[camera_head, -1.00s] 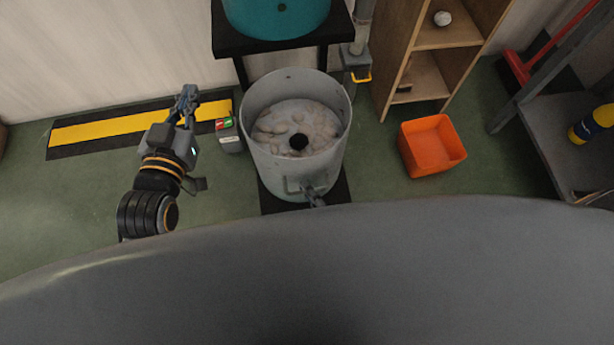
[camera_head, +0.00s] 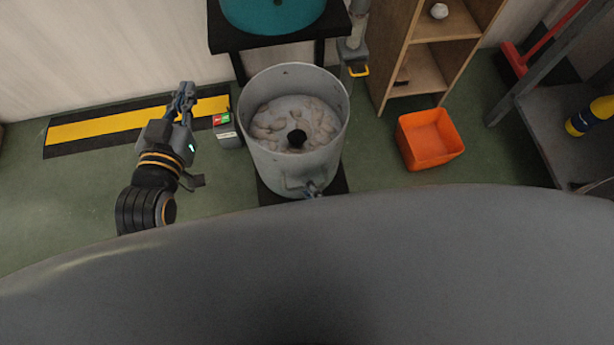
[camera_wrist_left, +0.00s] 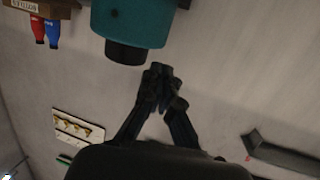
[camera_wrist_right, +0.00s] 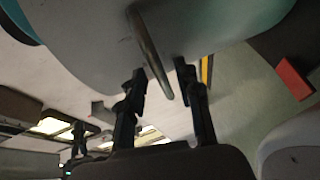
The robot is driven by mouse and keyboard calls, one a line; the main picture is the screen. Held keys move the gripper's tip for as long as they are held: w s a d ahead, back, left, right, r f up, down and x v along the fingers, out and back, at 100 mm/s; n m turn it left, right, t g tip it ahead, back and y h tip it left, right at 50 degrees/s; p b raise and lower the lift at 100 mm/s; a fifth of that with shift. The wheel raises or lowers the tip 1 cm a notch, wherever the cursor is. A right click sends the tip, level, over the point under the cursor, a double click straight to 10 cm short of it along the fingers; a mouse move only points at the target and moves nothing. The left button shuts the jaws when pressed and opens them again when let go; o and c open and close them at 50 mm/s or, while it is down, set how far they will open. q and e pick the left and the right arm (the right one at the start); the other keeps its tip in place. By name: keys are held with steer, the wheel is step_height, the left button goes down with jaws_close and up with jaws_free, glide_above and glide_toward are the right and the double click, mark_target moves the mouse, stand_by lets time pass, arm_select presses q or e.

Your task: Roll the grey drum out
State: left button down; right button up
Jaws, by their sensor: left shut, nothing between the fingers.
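The grey drum (camera_head: 292,165) stands upright on a dark base at the middle of the head view, open-topped, with pale lumpy contents and a dark round post in its centre. A bar handle sits on its near side and shows in the right wrist view (camera_wrist_right: 150,55). My right gripper (camera_wrist_right: 160,72) is open, with one finger on each side of this handle. My left gripper (camera_head: 187,88) is shut and empty, left of the drum, above the yellow-and-black floor strip.
A grey box with red and green buttons (camera_head: 227,134) stands just left of the drum. A teal tub on a black stand (camera_head: 235,44) is behind it. An orange bin (camera_head: 428,160) and a wooden shelf (camera_head: 420,65) are to the right. Green floor at left is clear.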

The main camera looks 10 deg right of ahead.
arm_select(q)
steer(key=shift+s+r, duration=0.75)
steer(key=shift+s, duration=0.3)
arm_select(e)
steer(key=v, duration=1.1)
steer(key=shift+r, duration=0.2)
